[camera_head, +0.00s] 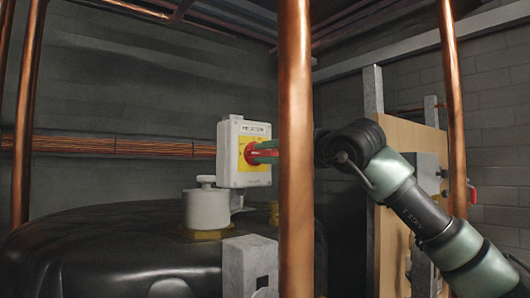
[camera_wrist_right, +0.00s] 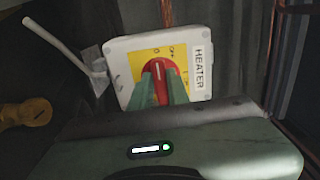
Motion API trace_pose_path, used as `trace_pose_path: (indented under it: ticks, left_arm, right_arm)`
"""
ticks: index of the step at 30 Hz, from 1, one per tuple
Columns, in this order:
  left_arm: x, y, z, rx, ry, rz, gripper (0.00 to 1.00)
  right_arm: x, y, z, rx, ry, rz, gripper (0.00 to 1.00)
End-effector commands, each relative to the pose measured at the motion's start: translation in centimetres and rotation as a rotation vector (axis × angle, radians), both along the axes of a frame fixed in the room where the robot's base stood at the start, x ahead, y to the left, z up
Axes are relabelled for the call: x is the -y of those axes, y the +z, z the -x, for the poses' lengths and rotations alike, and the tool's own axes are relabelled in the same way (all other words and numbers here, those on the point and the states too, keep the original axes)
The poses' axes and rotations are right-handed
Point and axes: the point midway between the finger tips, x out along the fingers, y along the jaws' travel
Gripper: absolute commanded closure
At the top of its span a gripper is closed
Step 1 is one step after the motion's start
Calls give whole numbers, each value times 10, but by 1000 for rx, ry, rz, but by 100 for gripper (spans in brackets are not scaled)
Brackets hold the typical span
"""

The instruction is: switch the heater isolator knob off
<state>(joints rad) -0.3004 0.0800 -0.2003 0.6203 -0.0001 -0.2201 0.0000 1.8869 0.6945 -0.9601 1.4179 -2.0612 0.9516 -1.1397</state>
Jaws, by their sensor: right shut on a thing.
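The heater isolator is a white box with a yellow plate (camera_head: 254,179) and a red knob (camera_head: 250,153). It stands above the black tank in the head view. In the right wrist view the white box (camera_wrist_right: 199,85) carries the label HEATER, and the red knob (camera_wrist_right: 154,67) sits on the yellow plate. My right gripper (camera_head: 263,154) reaches in from the right, behind a copper pipe. Its green fingers (camera_wrist_right: 165,91) are shut on the red knob and hide part of it. My left gripper is not in view.
A vertical copper pipe (camera_head: 295,215) stands in front of my right gripper and hides part of it. Another copper pipe (camera_head: 453,110) stands near my right arm. The black tank (camera_head: 110,240) fills the lower left. A wooden board (camera_head: 390,240) stands behind the arm.

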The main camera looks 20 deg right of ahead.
Motion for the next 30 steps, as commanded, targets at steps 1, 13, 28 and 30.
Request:
trace_pose_path:
  ticks: [1,13,28,30]
  left_arm:
    - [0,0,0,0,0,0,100]
    - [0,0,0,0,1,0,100]
    - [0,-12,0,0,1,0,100]
    - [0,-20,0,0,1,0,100]
  right_arm:
    - [1,2,0,6,-2,5,100]
    - [1,2,0,8,-2,7,70]
    - [6,-2,15,7,0,5,62]
    - [10,-4,26,8,-2,5,62]
